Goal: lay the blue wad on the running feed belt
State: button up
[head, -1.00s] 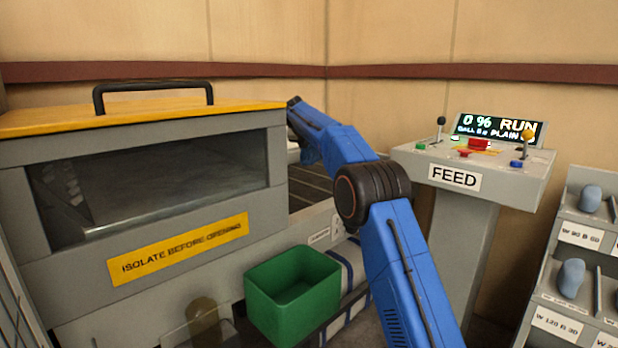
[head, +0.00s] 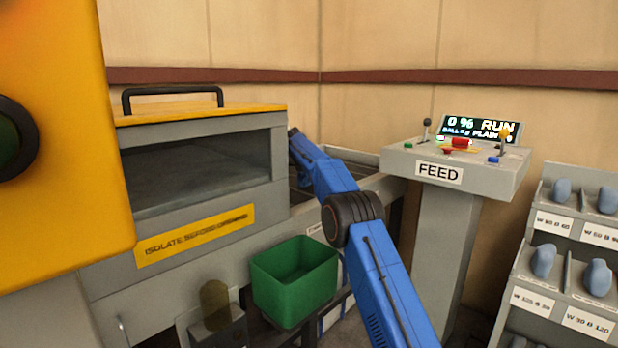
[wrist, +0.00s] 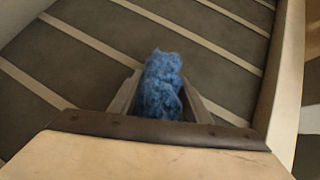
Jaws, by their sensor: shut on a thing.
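The blue wad (wrist: 162,82) is a fluffy clump, held between the two fingers of my gripper (wrist: 160,95) in the wrist view. The gripper is shut on it. Below it lies the dark feed belt (wrist: 215,55) with pale cross slats. I cannot tell whether the wad touches the belt or hangs just above it. In the head view, a small part of the belt (head: 301,192) shows beside the grey machine. My blue arm reaches over there, and the gripper and wad are hidden.
A pale side rail (wrist: 286,85) edges the belt at right in the wrist view. The grey machine (head: 200,245) has a yellow lid. A green bin (head: 292,285) stands in front. The FEED console (head: 440,172) reads RUN, 0 %. A rack of grey-blue pieces (head: 560,255) stands at right.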

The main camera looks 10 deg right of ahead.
jog(key=shift+f, duration=0.55)
jog(key=o, duration=1.1)
jog(key=shift+o, duration=0.2)
